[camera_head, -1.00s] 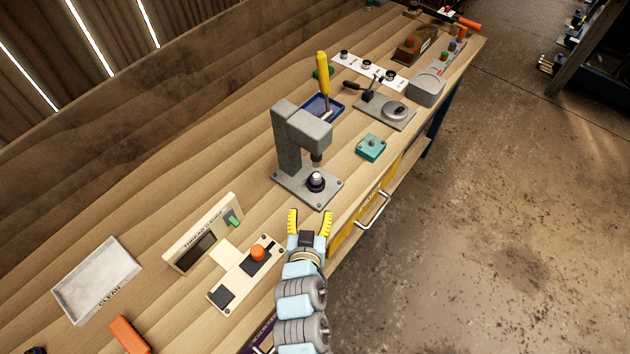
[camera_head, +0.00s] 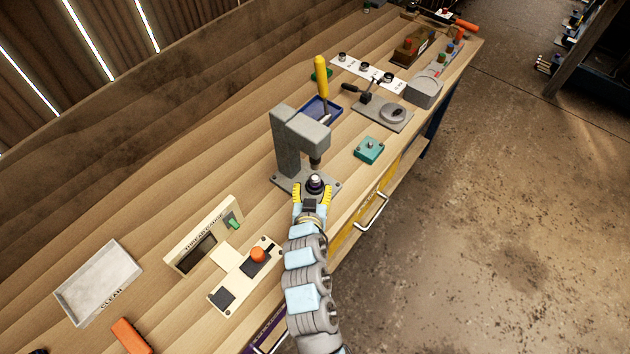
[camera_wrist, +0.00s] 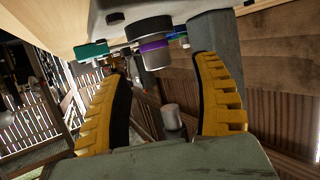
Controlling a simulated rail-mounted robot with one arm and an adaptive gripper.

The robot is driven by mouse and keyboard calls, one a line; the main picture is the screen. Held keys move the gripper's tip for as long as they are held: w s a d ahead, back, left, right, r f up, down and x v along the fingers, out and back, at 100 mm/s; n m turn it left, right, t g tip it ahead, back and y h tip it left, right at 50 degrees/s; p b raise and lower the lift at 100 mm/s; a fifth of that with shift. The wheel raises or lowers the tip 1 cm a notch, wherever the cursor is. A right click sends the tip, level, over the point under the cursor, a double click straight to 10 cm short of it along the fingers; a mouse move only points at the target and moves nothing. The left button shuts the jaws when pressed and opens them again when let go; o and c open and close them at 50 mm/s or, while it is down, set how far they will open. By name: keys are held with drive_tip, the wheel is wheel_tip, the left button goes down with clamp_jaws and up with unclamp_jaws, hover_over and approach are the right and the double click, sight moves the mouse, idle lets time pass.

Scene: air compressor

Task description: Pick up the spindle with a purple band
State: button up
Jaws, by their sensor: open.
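The spindle (camera_head: 315,182) stands upright on the base plate of the grey press, below the press head. In the wrist view the spindle (camera_wrist: 154,54) shows a purple band between a dark disc and a light grey end. My gripper (camera_head: 313,190) is open at the front of the press, with a yellow finger to either side of the spindle. In the wrist view my gripper (camera_wrist: 163,70) has its two ridged fingers apart, and the spindle shows in line with the gap between their tips. I see no contact. The spindle's lower part is partly hidden in the head view.
The grey press (camera_head: 288,140) rises just behind the spindle, its head overhanging. A teal block (camera_head: 369,150) sits to the right. A thread gauge (camera_head: 203,237) and a panel with an orange knob (camera_head: 257,255) stand to the left. The bench's front edge is close.

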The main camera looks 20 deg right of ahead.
sight(315, 184)
drive_tip(key=shift+w+d+f, duration=0.35)
drive_tip(key=shift+w+f, duration=0.1)
drive_tip(key=x, duration=0.3)
drive_tip(key=shift+w+d+p, duration=0.1)
drive_tip(key=shift+d+p, duration=0.05)
drive_tip(key=shift+p, duration=0.2)
drive_tip(key=shift+w+d+f, duration=0.15)
drive_tip(key=shift+w+f, duration=0.1)
clamp_jaws()
